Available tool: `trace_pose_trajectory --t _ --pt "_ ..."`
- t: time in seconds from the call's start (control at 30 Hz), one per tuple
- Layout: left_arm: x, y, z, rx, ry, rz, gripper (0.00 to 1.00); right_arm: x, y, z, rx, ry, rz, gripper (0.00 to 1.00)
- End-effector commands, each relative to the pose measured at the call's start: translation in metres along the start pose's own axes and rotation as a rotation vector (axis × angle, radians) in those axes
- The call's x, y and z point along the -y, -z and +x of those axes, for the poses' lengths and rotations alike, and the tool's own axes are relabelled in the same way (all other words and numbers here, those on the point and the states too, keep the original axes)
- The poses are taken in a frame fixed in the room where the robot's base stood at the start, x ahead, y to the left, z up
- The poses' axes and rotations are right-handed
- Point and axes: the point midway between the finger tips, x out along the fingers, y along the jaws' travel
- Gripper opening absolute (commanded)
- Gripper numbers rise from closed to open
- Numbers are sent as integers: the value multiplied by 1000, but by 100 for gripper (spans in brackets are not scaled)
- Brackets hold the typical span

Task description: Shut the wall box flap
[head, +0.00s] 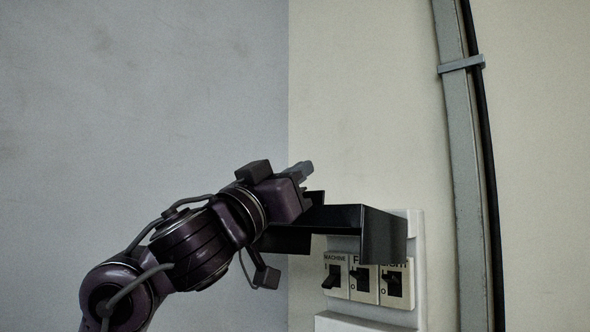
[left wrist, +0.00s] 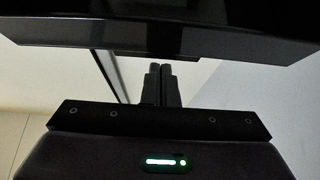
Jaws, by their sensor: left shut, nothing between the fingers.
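The wall box (head: 415,270) is a pale box on the beige wall with a row of dark switches on its front. Its dark flap (head: 384,236) stands open, sticking out from the box above the switches; part of it is behind my gripper. The flap (left wrist: 160,34) also spans the top of the left wrist view. My left gripper (head: 303,170) is shut and empty, at the flap's outer left end, with its fingertips above the flap in the head view. Its closed fingers (left wrist: 160,84) show below the flap's edge in the left wrist view. I cannot tell if they touch it.
The switches (head: 363,280) carry labels, one reading MACHINE; the others are partly covered by the flap. A grey conduit (head: 466,150) with a black cable runs down the wall to the right of the box. The wall above the box is clear.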

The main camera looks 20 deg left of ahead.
Motion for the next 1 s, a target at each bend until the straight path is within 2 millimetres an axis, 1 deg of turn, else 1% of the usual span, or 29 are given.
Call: trace_pose_trajectory --t 0.1,0.23,0.7,0.87,1.0 --pt "1 -9 -8 0 2 0 0 -3 4 -4 -5 -3 -1 0" --pt "0 -15 -13 0 1 -1 0 -3 6 -6 -7 -3 -1 0" --pt "0 -17 -16 -5 0 -2 0 -3 5 -4 -7 -3 -1 0" --pt "3 -23 -20 -35 -1 -3 0 -2 5 7 -7 -3 -1 0" --pt "10 -31 -28 -104 0 -6 0 0 3 28 -8 -1 0 0"
